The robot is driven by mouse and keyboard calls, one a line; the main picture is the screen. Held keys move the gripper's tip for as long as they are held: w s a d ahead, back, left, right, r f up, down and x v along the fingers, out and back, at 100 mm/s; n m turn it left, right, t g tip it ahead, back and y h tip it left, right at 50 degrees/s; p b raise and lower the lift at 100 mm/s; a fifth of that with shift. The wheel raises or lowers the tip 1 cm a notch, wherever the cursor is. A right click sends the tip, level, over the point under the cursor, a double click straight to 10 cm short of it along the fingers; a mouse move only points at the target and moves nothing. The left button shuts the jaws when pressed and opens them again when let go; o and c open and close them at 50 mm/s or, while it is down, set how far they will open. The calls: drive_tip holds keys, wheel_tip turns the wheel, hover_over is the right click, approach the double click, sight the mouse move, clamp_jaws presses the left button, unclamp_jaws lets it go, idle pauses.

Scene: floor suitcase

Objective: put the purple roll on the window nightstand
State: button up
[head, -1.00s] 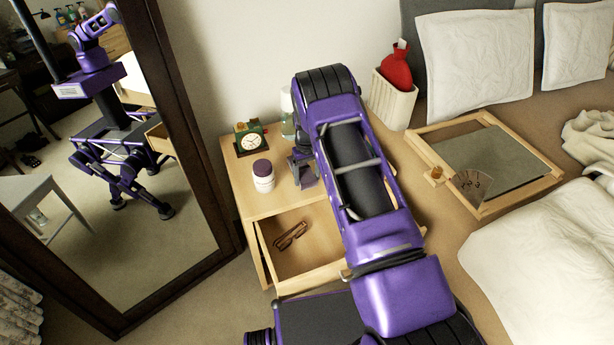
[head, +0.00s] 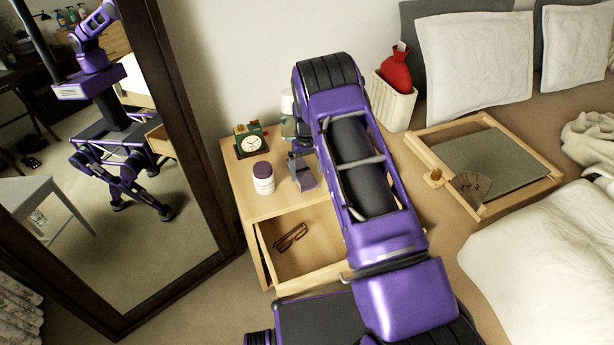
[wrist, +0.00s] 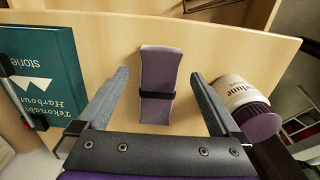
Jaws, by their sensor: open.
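The purple roll (wrist: 160,83), with a black band around its middle, is on the pale wooden nightstand top (wrist: 105,45) in the wrist view. It also shows in the head view (head: 305,179), just beside my gripper. My gripper (wrist: 159,80) is open, its two grey fingers on either side of the roll with clear gaps, touching neither side. In the head view my arm hides part of the nightstand (head: 238,165).
A green book (wrist: 42,75) lies on the roll's other side. The drawer (head: 300,262) is open, with glasses (head: 290,237) inside. A wooden tray (head: 552,180) lies on the bed.

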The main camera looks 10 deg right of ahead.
wheel_tip(320, 180, up, 9)
drive_tip(key=shift+f+p, duration=0.2)
drive_tip(key=shift+p, duration=0.2)
